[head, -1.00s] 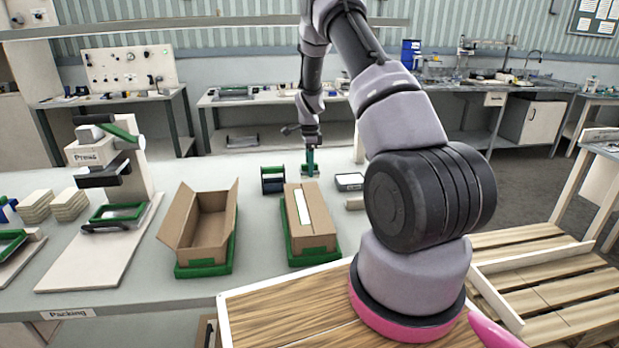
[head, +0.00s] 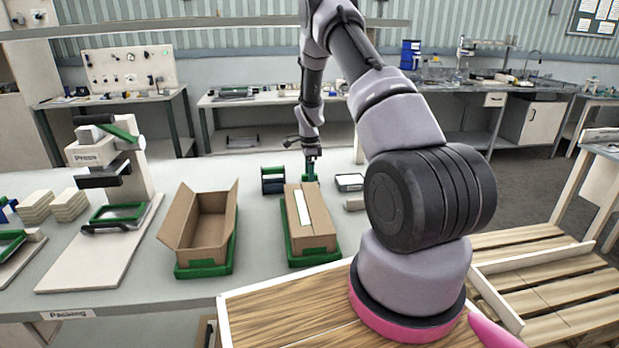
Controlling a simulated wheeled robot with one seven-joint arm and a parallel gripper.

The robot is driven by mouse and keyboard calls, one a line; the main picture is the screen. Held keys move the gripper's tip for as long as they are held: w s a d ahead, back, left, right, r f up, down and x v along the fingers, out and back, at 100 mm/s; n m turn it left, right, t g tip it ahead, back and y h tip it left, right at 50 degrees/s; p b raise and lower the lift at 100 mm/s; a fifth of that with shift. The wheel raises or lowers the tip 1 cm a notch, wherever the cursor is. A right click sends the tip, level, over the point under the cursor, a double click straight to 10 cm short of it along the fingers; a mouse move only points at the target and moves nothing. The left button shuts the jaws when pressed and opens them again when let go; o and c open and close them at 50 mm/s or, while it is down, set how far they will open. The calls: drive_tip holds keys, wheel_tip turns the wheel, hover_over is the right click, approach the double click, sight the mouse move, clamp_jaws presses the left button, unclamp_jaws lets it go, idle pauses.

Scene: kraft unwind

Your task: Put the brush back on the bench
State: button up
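The brush (head: 310,174) shows small in the head view as a green upright piece just behind the closed carton. My gripper (head: 311,160) points down at its top, and the fingers look shut on it. The brush's lower end is low at the bench (head: 135,265), partly hidden by the carton, so I cannot tell whether it touches the bench top.
A closed carton (head: 318,222) with a white strip stands on a green tray in front of the brush. An open carton (head: 208,222) is to its left. A green-and-dark rack (head: 272,180) and a white-topped box (head: 349,182) flank the brush closely.

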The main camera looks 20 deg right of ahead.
wheel_tip(320, 180, up, 12)
drive_tip(key=shift+r, duration=0.2)
idle(0.4)
